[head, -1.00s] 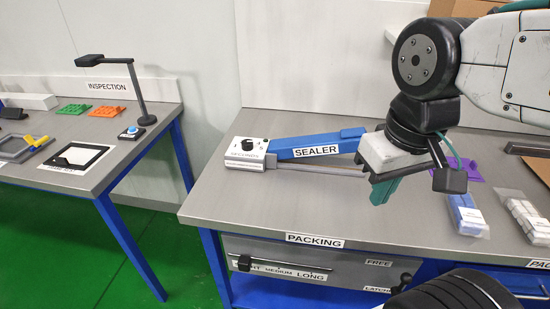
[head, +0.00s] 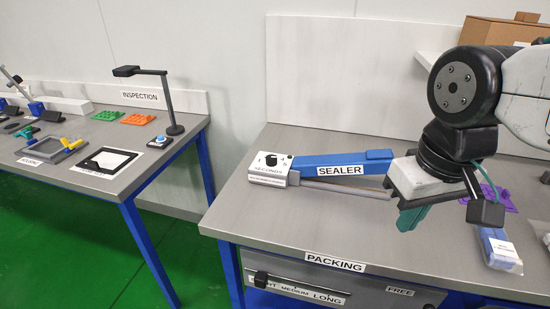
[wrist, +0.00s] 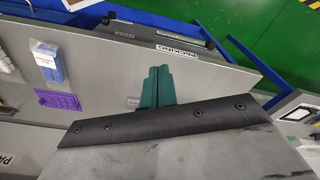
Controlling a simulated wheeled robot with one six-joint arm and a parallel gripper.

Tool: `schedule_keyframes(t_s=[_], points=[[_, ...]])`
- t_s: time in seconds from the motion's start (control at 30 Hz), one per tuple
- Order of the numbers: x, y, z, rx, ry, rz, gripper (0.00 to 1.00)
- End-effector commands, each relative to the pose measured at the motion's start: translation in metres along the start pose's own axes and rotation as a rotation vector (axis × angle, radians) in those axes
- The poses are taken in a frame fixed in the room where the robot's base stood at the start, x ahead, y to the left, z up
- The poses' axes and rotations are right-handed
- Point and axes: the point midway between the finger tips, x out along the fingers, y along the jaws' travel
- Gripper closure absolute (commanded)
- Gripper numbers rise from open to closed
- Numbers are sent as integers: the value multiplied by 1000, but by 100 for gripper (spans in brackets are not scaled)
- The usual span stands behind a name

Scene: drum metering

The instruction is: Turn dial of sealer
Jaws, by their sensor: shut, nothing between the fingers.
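The sealer (head: 338,164) lies on the packing table, a long blue arm over a grey bar. At its left end is a white box (head: 266,179) marked SECONDS, with a black dial (head: 271,161) on top. My gripper (head: 409,218) hangs over the table right of the sealer's right end, well away from the dial. Its green fingers (wrist: 157,86) are shut together with nothing between them in the wrist view. The dial does not show in the wrist view.
The packing table (head: 290,228) is clear in front of the sealer. A purple part (head: 497,198) and a bagged blue item (head: 497,248) lie at the right. The inspection table (head: 95,185) with a lamp (head: 157,95) stands left, across a gap.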

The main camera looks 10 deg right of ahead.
Motion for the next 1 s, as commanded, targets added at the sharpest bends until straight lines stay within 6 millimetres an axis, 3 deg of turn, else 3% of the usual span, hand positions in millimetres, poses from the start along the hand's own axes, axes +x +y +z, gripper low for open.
schedule_keyframes(t_s=[0.37,0.57,0.63,0.77,1.0], points=[[0,0,0,0,0,0,100],[7,-5,-2,-25,-36,-3,50],[14,-10,-8,-47,-80,-4,46],[20,-20,-37,-105,-154,15,46],[38,-43,-125,-75,-205,111,46]])
